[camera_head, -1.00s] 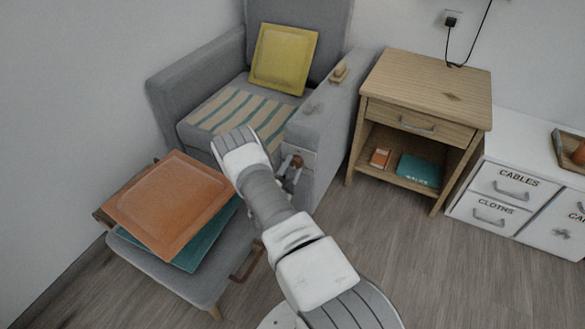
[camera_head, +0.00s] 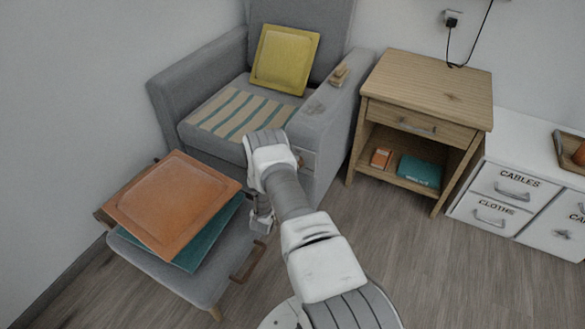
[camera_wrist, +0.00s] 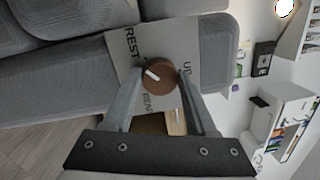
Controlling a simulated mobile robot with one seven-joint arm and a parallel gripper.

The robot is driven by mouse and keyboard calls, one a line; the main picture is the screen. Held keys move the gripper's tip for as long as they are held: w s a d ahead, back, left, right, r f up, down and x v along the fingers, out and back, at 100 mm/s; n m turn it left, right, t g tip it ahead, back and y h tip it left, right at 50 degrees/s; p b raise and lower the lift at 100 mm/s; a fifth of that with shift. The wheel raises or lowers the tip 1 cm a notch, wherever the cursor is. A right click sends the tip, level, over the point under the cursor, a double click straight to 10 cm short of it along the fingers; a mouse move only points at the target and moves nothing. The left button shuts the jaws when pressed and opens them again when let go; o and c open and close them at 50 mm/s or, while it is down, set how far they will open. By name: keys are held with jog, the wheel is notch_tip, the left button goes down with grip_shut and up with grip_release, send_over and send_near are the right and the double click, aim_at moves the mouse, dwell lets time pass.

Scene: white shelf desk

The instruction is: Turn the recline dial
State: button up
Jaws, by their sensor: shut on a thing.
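The recline dial (camera_wrist: 162,82) is a round brown knob with a white mark, set on a grey label plate (camera_wrist: 183,42) on the armchair's side. The plate reads REST, UP and what looks like READ. The white mark points toward the REST side in the wrist view. My gripper (camera_wrist: 160,74) has one finger on each side of the dial and is shut on it. In the head view my arm covers most of the dial and the fingers; a bit of the plate (camera_head: 309,160) shows beside my wrist. The grey armchair (camera_head: 325,128) holds a yellow cushion (camera_head: 285,58).
A grey footstool (camera_head: 190,284) with an orange cushion (camera_head: 172,203) and a teal one stands left of my arm. A wooden side table (camera_head: 425,85) stands right of the chair, with white drawers (camera_head: 502,186) farther right. Bare floor lies between my arm and the drawers.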

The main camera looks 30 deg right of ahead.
jog(key=shift+m, duration=1.2)
jog(key=o, duration=1.4)
jog(key=shift+c, duration=0.2)
jog(key=p+v, duration=0.4)
jog(key=v, duration=1.3)
jog(key=shift+a+p, duration=0.3)
jog(key=shift+p, duration=0.1)
jog(key=shift+f, duration=0.1)
